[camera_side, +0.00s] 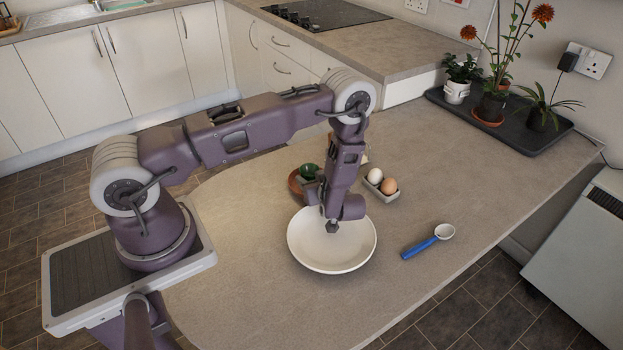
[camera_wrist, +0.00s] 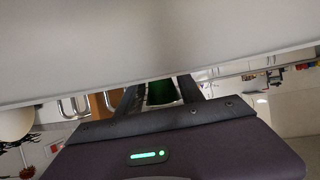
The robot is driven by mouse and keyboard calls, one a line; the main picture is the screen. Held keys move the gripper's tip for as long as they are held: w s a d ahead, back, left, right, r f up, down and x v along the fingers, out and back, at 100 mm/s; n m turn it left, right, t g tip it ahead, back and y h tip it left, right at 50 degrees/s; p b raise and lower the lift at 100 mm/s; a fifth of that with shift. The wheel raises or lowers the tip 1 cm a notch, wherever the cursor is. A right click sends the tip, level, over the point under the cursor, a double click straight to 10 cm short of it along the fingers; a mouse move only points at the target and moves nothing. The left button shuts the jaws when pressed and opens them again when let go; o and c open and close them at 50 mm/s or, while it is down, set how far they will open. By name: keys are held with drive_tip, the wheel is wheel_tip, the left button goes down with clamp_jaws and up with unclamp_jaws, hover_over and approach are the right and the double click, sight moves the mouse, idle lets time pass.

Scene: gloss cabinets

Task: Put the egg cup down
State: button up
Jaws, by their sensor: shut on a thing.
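The green egg cup (camera_side: 308,172) is at the gripper's far left side in the side view, in front of or above a brown round dish (camera_side: 294,183). In the wrist view the green cup (camera_wrist: 161,92) sits between my two dark fingers. My gripper (camera_side: 316,183) is shut on it and reaches sideways from the wrist. The fingers and wrist hide part of the cup. I cannot tell whether the cup touches the brown dish.
A wide white bowl (camera_side: 310,255) lies under my wrist. To the right are a grey egg holder (camera_side: 378,193) with a white egg and a brown egg, and a blue-handled scoop (camera_side: 428,242). A dark tray (camera_side: 540,140) of potted plants stands at the back. The front counter is clear.

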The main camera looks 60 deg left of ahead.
drive_tip(key=o, duration=1.4)
drive_tip(key=shift+f, duration=0.1)
